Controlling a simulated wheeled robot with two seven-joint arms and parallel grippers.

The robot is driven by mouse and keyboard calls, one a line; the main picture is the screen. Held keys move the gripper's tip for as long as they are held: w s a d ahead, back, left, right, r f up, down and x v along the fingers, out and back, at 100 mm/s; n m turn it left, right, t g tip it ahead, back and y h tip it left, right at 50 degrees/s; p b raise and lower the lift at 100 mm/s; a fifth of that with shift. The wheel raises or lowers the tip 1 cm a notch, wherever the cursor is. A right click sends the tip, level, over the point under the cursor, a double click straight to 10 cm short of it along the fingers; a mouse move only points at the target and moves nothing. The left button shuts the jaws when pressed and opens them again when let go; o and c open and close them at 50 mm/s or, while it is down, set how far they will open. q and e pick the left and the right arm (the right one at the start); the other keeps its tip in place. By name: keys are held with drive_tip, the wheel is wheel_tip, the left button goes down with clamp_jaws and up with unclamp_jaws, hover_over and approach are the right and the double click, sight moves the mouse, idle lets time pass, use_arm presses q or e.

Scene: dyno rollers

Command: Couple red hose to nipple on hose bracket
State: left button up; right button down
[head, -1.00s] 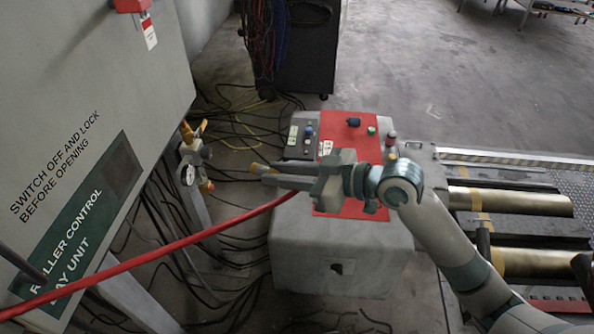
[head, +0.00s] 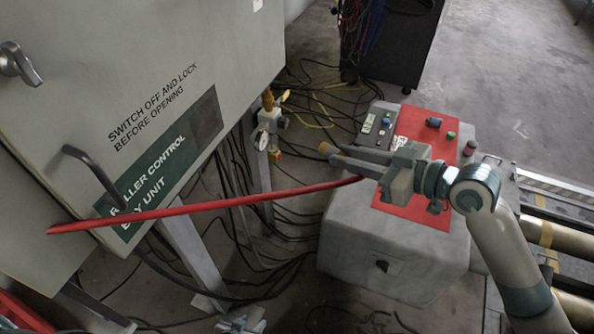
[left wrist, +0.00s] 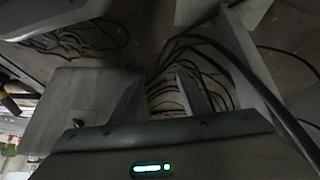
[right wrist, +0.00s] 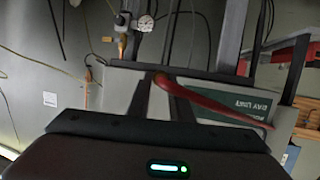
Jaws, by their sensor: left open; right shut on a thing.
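The red hose (head: 200,206) runs from my right gripper (head: 334,154) leftward in front of the grey cabinet. My right gripper is shut on the hose near its end; a brass-coloured tip shows at the fingertips. The right wrist view shows the hose (right wrist: 205,102) leaving the fingers to the right. The hose bracket fittings, with a gauge (head: 262,140) and brass parts, stand left of the right gripper, apart from it. The gauge also shows in the right wrist view (right wrist: 146,23). I cannot make out the nipple exactly. My left gripper (left wrist: 160,92) is open and empty, low near cables.
The grey cabinet (head: 150,60) with a handle (head: 93,175) fills the left. A console box (head: 395,250) with a red top stands below my right arm. Black cables (head: 265,270) cover the floor between them. Rollers (head: 560,240) lie at the right.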

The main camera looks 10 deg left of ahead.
use_arm(q)
drive_tip(key=w+r+n+t+h, duration=0.1)
drive_tip(key=w+r+n+t, duration=0.25)
drive_tip(key=w+r, duration=0.85)
drive_tip(key=n+t+h, duration=0.3)
drive_tip(key=n+h, duration=0.4)
drive_tip(key=h, duration=0.3)
approach(326, 155)
drive_tip(key=shift+w+d+r+m, duration=0.1)
drive_tip(key=shift+w+d+m, duration=0.15)
drive_tip(key=shift+w+d, duration=0.05)
drive_tip(key=shift+w, duration=0.1)
drive_tip(key=shift+x, duration=3.75)
